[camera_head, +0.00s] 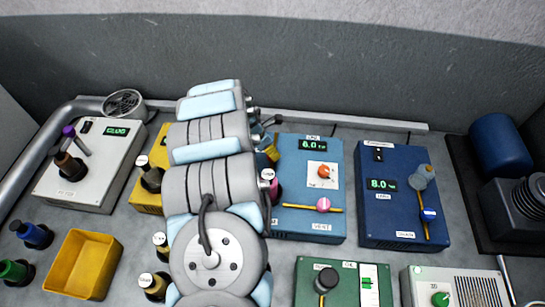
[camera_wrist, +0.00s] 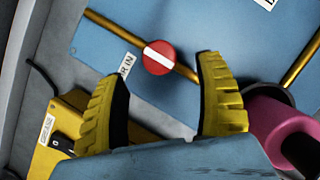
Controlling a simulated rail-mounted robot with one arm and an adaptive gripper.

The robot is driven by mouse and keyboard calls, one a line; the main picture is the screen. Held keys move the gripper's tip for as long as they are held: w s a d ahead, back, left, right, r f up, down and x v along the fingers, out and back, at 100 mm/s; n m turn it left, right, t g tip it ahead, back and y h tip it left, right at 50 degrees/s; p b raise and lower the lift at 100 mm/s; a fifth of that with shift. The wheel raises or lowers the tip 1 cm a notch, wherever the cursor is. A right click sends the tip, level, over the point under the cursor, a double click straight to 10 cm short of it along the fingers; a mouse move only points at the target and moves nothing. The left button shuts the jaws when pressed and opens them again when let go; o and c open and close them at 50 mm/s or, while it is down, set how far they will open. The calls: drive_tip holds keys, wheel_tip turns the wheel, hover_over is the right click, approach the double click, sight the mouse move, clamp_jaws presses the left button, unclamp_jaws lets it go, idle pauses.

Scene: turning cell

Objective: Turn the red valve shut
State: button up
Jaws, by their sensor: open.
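The red valve (camera_wrist: 159,57) is a round red disc with a white bar, on a brass pipe across a light blue panel (camera_wrist: 235,35) in the wrist view. The white bar lies along the pipe. My gripper (camera_wrist: 164,67) has its two yellow ribbed fingers spread wide, one on each side below the disc, with nothing between them. I cannot tell how far above the panel the fingertips are. In the head view my arm hides this valve; only a bit of a yellow finger (camera_head: 271,153) shows beside the arm.
A pink bottle-like object (camera_wrist: 277,125) stands close beside the right finger. A yellow box (camera_wrist: 60,140) is at lower left. In the head view, a blue box (camera_head: 306,229) with an orange knob (camera_head: 325,171) and a navy box (camera_head: 400,160) stand right of my arm.

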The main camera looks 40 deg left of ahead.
drive_tip(key=x, duration=0.5)
drive_tip(key=shift+s+f, duration=0.1)
drive_tip(key=shift+s, duration=0.1)
drive_tip(key=shift+w+f+b, duration=0.25)
drive_tip(key=shift+b, duration=0.05)
drive_tip(key=c, duration=1.2)
drive_tip(key=shift+o, duration=0.2)
drive_tip(key=shift+f, duration=0.1)
